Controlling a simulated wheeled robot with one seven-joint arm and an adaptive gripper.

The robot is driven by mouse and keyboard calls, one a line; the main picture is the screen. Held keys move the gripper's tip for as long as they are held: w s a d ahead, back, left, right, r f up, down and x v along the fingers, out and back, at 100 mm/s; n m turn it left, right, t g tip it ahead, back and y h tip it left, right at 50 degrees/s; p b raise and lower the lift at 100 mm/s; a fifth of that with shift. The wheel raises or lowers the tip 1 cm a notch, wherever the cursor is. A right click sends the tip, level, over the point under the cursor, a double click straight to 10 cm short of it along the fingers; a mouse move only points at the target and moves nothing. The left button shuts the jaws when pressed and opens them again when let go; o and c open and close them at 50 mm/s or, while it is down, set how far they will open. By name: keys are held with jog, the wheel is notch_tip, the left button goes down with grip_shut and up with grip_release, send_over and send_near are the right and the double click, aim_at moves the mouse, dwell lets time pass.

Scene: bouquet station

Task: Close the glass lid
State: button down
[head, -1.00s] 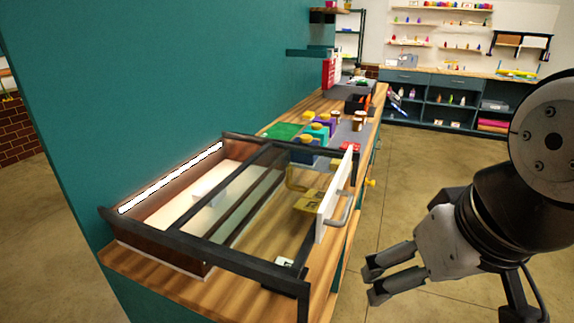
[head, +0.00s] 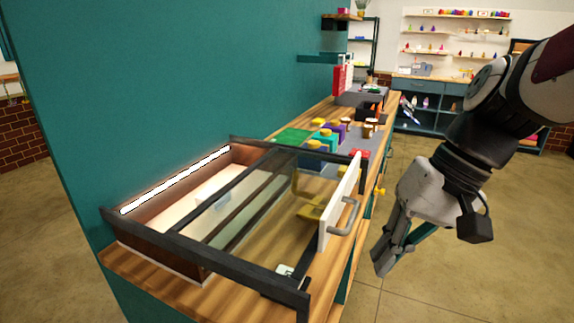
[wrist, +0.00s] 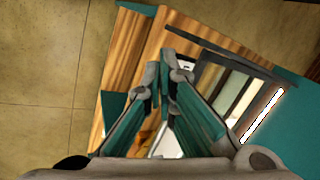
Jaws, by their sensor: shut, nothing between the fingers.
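The glass lid (head: 250,206) is a clear pane in dark bars. It is slid out toward the right, with its white front panel (head: 338,205) and grey handle (head: 346,216) at the counter's front edge. The wooden case (head: 158,250) behind it is partly uncovered, with a bright light strip at its back. My gripper (head: 382,262) is shut and empty, fingers pointing down, in front of the counter and right of the handle, apart from it. In the wrist view my gripper (wrist: 164,68) points toward the counter, and its fingers hide part of the lid.
Dark rails (head: 205,258) frame the case on the wooden counter (head: 150,280). Several coloured blocks and pots stand farther along, past a green mat (head: 291,136). A teal wall (head: 170,90) rises behind. The floor (head: 440,270) right of the counter is clear.

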jog(key=w+d+f+m+y+b, duration=0.15)
jog(key=w+y, duration=0.25)
jog(key=w, duration=0.4)
jog(key=m+t+y+b, duration=0.2)
jog(key=m+t+y, duration=0.1)
jog(key=t+y, duration=0.45)
send_near(352, 181)
jog(key=shift+t+h, duration=0.25)
jog(key=shift+t, duration=0.2)
jog(key=x, duration=0.4)
jog(key=p+x, duration=0.1)
jog(key=x, duration=0.2)
jog(key=shift+s+a, duration=0.2)
jog(key=shift+s, duration=0.1)
jog(key=b+x, duration=0.6)
jog(key=x, duration=1.4)
jog(key=shift+w+a+f+b, duration=0.1)
jog(key=shift+w+a+b, duration=0.1)
jog(key=shift+b, duration=0.1)
jog(key=shift+w+a, duration=0.25)
jog(key=shift+a, duration=0.3)
